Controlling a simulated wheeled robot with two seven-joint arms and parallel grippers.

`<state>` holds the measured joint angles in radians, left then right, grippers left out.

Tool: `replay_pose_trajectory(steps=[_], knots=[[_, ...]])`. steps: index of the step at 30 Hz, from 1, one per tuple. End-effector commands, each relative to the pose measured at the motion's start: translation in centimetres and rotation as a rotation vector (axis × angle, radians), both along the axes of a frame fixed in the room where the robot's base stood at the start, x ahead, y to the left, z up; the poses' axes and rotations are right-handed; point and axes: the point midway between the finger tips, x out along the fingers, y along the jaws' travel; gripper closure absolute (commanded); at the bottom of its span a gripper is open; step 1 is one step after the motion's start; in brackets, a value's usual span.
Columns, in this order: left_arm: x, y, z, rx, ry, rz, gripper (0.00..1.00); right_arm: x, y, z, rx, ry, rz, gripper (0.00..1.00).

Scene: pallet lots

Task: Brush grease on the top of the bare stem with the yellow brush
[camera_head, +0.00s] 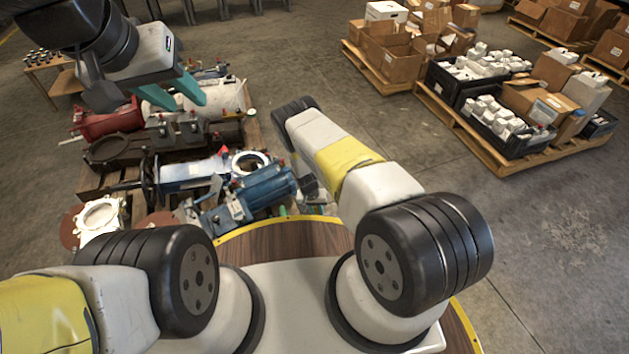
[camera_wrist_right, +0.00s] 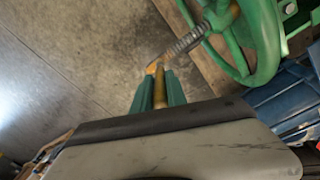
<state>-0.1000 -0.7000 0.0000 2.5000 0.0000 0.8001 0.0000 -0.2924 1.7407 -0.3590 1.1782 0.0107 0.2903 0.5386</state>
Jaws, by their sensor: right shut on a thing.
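My right gripper (camera_wrist_right: 160,92) is shut on the yellow brush (camera_wrist_right: 160,85), whose handle shows as a yellow-brown strip between the green fingers. Just past the fingertips, a grey threaded stem (camera_wrist_right: 187,42) slants up and right towards a green handwheel (camera_wrist_right: 262,45). An orange-brown patch lies at the stem's near end, close to the brush; I cannot tell whether they touch or which one the patch belongs to.
A wooden pallet (camera_head: 92,181) carries several valves, including a red one (camera_head: 108,121) and a blue one (camera_head: 265,190). A small table (camera_head: 62,80) stands at the back left. Pallets with cartons and black crates (camera_head: 520,140) stand at the right. The floor between is clear.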

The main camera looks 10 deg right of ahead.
Motion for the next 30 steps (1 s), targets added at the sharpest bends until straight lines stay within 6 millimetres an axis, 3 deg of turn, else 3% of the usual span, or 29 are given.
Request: replay_pose_trajectory(steps=[12, 25, 30], knots=[[0.0, 0.0, 0.0, 0.0, 0.0, 0.0, 0.64, -0.8, 3.3, -0.8, 0.0, 0.0, 0.002, 1.0], [0.0, 0.0, 0.0, 0.0, 0.0, 0.0, 0.64, -0.3, 1.1, -0.2, -0.001, 0.001, 0.0, 1.0], [0.0, 0.0, 0.0, 0.0, 0.0, 0.0, 0.64, -0.3, 1.3, -0.3, 0.0, 0.0, 0.002, 1.0]])
